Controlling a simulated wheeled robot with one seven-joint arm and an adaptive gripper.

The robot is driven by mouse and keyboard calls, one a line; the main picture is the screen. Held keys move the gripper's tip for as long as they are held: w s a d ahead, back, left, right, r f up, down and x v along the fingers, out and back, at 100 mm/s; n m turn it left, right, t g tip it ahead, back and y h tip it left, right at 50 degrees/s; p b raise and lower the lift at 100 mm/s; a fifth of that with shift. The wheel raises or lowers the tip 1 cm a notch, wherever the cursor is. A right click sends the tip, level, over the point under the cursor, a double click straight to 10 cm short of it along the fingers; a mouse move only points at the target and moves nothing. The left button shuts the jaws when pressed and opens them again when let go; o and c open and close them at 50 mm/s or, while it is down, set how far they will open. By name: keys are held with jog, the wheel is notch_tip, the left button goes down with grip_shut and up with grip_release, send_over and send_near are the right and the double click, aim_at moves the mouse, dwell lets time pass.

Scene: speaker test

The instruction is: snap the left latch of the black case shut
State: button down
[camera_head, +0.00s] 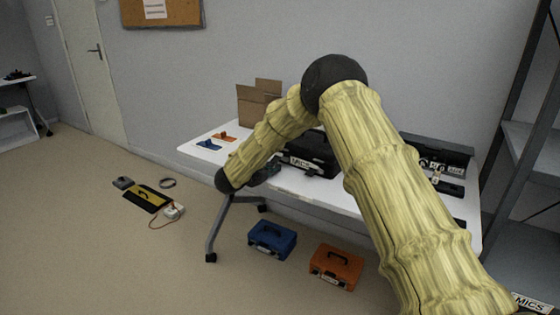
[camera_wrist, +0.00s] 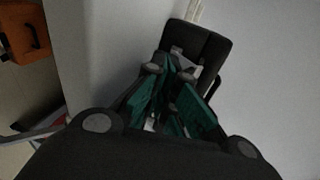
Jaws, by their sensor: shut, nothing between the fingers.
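A black case (camera_head: 318,146) with a white "MICS" label lies on the white table (camera_head: 310,190), partly hidden behind my arm. Its latches are too small and dark to make out in the head view. My gripper (camera_head: 266,172) is by the table's front edge, just left of the black case's front. Whether it touches the case cannot be told. In the wrist view my gripper (camera_wrist: 178,92) has green inner parts and its fingers are together, with nothing seen between them. A dark block (camera_wrist: 196,45) lies beyond the fingers; I cannot tell what it is.
A second dark case (camera_head: 440,150) stands at the table's right. A cardboard box (camera_head: 257,106), an orange item (camera_head: 223,136) and a blue item (camera_head: 208,144) are at the left.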

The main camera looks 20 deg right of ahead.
jog(key=f+v, duration=0.1)
jog(key=v, duration=0.5)
jog(key=shift+s+a+f+p, duration=0.25)
jog(key=shift+s+a+p, duration=0.1)
jog(key=shift+a, duration=0.1)
dwell(0.4)
jog(key=shift+r, duration=0.1)
